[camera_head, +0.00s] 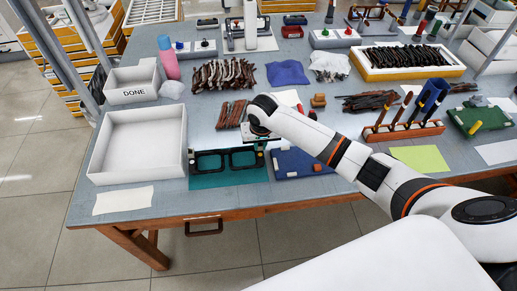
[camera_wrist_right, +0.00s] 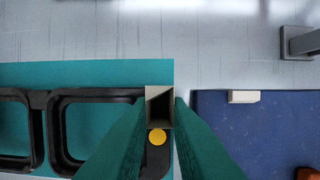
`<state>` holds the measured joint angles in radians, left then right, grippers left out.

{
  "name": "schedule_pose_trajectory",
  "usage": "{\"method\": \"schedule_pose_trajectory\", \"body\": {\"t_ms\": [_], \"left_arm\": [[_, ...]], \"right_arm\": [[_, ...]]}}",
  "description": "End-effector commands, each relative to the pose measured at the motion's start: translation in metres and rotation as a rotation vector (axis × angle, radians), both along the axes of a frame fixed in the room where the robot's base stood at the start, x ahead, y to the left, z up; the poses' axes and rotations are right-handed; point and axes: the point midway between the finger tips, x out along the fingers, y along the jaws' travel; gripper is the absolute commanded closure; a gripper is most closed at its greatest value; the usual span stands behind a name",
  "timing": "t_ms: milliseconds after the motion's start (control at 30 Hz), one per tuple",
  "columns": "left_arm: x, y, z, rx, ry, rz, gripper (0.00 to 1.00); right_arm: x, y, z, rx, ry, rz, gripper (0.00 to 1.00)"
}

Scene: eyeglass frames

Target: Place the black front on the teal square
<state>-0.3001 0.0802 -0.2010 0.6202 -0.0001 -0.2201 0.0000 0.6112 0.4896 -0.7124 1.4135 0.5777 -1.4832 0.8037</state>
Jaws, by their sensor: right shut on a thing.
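The black front (camera_head: 228,158), an eyeglass frame front with two lens openings, is over the teal square (camera_head: 228,180) near the table's front edge. Whether it rests on the square or is slightly above cannot be told. My right gripper (camera_head: 258,139) is shut on the front's right end. In the right wrist view, the dark green fingers (camera_wrist_right: 160,105) close around a small beige piece at that end, beside a yellow dot (camera_wrist_right: 157,137). The black front (camera_wrist_right: 98,95) extends left over the teal square (camera_wrist_right: 90,72), its end near the square's right edge. My left gripper is not in view.
A blue mat (camera_head: 296,164) lies just right of the teal square. An empty white tray (camera_head: 138,143) stands to the left, with a DONE bin (camera_head: 131,88) behind it. Brown and black frame parts (camera_head: 224,74) lie behind. A tool rack (camera_head: 403,131) stands right.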

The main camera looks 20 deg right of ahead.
Motion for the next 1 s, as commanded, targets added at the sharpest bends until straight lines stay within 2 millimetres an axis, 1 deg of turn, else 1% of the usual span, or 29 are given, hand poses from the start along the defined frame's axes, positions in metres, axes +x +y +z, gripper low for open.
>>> {"method": "schedule_pose_trajectory", "body": {"t_ms": [33,100,200,567,600,667,700,733,1000], "left_arm": [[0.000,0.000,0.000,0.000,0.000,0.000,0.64],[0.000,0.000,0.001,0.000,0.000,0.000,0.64],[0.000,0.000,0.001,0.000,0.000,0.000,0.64],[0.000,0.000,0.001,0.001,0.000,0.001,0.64],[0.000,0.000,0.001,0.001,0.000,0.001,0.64],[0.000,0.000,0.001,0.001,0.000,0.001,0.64],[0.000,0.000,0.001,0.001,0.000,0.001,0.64],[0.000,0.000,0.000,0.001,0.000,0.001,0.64],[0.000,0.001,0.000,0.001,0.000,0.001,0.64]], "right_arm": [[-0.001,0.000,-0.009,0.000,0.003,0.000,1.00],[0.000,0.000,-0.018,0.000,0.002,0.000,1.00],[0.000,0.000,-0.025,-0.002,0.002,0.000,1.00],[0.000,0.000,-0.029,0.000,0.000,0.000,1.00],[0.000,0.000,-0.029,0.000,0.000,0.000,0.81],[0.000,0.000,-0.029,0.000,0.000,0.000,0.71],[0.000,0.000,-0.029,0.000,0.000,0.000,0.64],[0.000,0.000,-0.029,0.000,0.000,0.000,0.62],[0.000,0.000,-0.027,-0.001,0.000,0.001,0.62]]}}
